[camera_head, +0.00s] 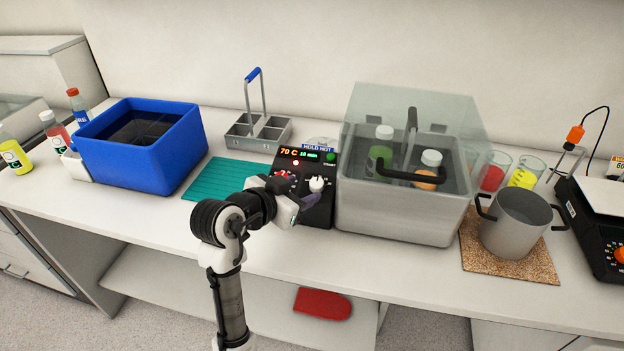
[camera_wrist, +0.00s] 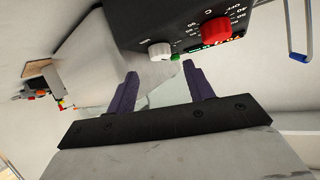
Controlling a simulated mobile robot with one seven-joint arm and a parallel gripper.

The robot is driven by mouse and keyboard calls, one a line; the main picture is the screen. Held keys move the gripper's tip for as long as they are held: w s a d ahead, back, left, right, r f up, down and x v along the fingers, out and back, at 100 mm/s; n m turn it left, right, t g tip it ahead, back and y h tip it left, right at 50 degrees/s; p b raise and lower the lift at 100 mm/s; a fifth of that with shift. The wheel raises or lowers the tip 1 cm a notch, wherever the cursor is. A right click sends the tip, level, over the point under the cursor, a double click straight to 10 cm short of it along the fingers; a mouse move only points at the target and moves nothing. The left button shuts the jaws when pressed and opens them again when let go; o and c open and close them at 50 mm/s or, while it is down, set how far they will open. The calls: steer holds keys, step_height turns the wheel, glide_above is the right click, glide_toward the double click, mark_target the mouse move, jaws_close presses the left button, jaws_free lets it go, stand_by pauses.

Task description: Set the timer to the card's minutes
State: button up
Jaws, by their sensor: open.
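The black control box (camera_head: 322,208) stands on the counter at the left of the steel bath. Its top edge has a blue "HOLD HOT" label (camera_head: 318,147). Its display (camera_head: 300,154) shows "70 C" in orange and a small green minutes reading, too small to read surely. A white knob (camera_head: 317,184) is on its right side and a red knob (camera_head: 283,177) on its left. My gripper (camera_wrist: 160,70) is open and empty, just in front of the box. In the wrist view the white knob (camera_wrist: 160,50) lies just beyond the fingertips, apart from them; the red knob (camera_wrist: 216,31) is to its right.
The steel bath (camera_head: 395,213), with a clear lid and bottles inside, stands right of the box. A teal mat (camera_head: 216,180), a blue tub (camera_head: 150,178) and a grey caddy (camera_head: 242,139) are left. A pot (camera_head: 515,228) stands on a cork mat at right.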

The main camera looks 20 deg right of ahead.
mark_target(314, 184)
steer(key=shift+p+x, duration=0.6)
steer(key=shift+x, duration=2.05)
steer(key=c, duration=1)
steer(key=shift+o, duration=0.2)
steer(key=shift+w+m+b, duration=0.1)
steer(key=shift+m+b, duration=0.2)
steer(key=shift+w+a+f+m+g+h+b, duration=0.1)
steer(key=shift+m+g+h+b, duration=0.2)
steer(key=shift+m+g+b, duration=0.55)
steer(key=shift+w+m+g+b, duration=0.2)
steer(key=shift+m+g+b, duration=0.65)
steer(key=shift+m+g, duration=1.1)
steer(key=shift+h, duration=0.3)
